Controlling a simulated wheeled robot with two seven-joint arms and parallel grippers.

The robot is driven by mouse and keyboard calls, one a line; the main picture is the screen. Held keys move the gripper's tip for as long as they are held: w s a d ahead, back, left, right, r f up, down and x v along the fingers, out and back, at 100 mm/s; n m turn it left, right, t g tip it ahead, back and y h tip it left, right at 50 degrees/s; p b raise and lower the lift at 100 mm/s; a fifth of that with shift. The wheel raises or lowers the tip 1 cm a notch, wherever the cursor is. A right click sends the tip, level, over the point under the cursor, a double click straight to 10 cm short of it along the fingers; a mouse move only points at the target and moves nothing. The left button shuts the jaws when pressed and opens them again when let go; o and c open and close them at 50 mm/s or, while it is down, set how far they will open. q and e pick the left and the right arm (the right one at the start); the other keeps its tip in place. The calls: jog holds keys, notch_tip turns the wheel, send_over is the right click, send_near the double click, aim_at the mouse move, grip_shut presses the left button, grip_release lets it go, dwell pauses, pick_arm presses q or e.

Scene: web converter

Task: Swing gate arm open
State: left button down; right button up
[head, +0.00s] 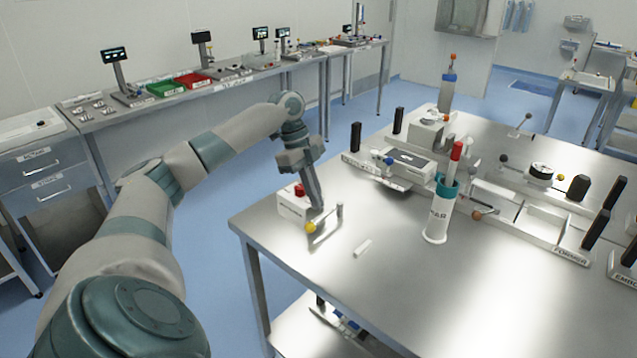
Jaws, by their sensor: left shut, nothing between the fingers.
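My left arm reaches in from the left, and its gripper (318,206) points down at the near left part of the steel table. Its fingers are shut and hold nothing. Right by the fingertips is a thin bar with a yellow ball knob (310,227) at its near end and a short upright grey post (340,210) at its far end. This bar looks like the gate arm, but no label on it is readable. I cannot tell whether the fingers touch it. A white box with a red button (297,191) stands just left of the gripper, partly hidden by it. My right gripper is not in view.
A white cup with a teal rim (440,212) stands to the right. Rails with black posts and ball-knob levers (477,214) fill the right side. The near middle of the table is clear.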

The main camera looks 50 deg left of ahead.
pick_arm(q)
jog(key=shift+v, duration=0.8)
